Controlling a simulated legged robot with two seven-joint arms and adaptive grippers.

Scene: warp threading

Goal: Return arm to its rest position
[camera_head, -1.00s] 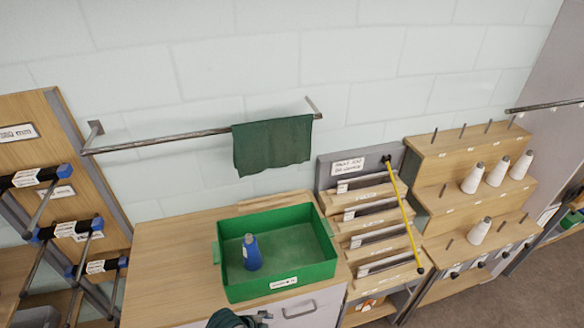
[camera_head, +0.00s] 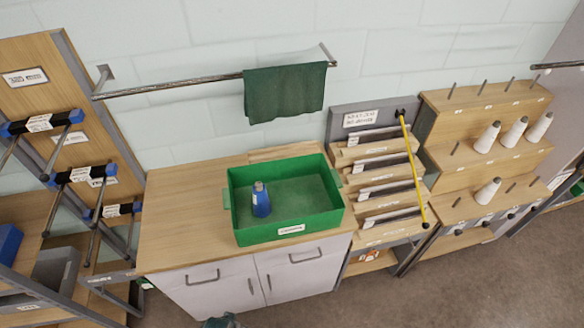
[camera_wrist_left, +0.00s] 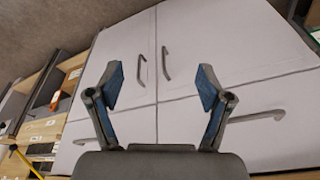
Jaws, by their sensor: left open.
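My left gripper (camera_wrist_left: 158,88) is open and empty in the left wrist view, its two blue-padded fingers spread apart. White cabinet doors (camera_wrist_left: 180,60) with dark handles fill the view beyond it. In the head view only a small dark part that looks like an arm of mine shows at the bottom edge. My right gripper is not in view.
A green cloth (camera_head: 285,92) hangs on a wall rail (camera_head: 170,86). Right of the bin are a slotted rack (camera_head: 380,190) with a yellow rod (camera_head: 412,165) and a stepped peg stand (camera_head: 470,130) holding several white cones. Shelving (camera_head: 70,170) stands at the left. Floor is open at the front.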

